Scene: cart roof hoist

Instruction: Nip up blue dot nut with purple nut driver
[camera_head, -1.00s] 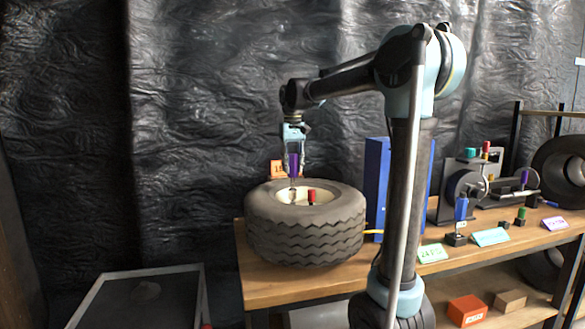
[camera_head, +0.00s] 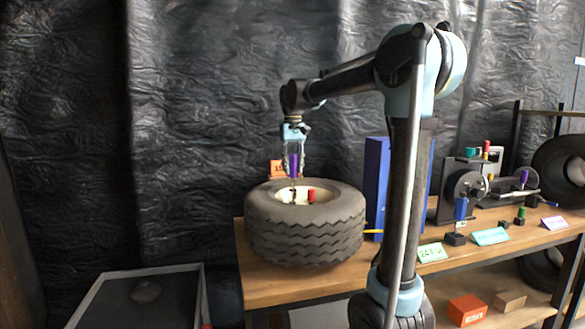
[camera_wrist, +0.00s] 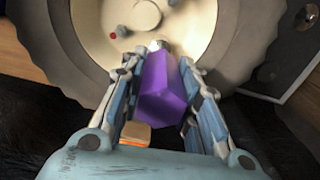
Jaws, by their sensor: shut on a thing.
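My gripper (camera_head: 294,172) is shut on the purple nut driver (camera_head: 294,165), holding it upright over the tyred wheel (camera_head: 305,235). In the wrist view the purple handle (camera_wrist: 166,88) sits between both fingers. The driver's thin shaft points down at the cream hub (camera_head: 285,196); I cannot tell whether its tip touches a nut. A red-topped piece (camera_head: 311,195) stands on the hub to the right of the shaft. A red dot (camera_wrist: 113,35) shows on the hub in the wrist view.
The wheel lies flat on the wooden bench (camera_head: 270,290). A blue panel (camera_head: 377,185) stands behind it to the right. Farther right are a blue-handled tool (camera_head: 461,208), a green-topped piece (camera_head: 520,214) and label cards (camera_head: 490,236). A grey-rimmed tray (camera_head: 202,290) is at lower left.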

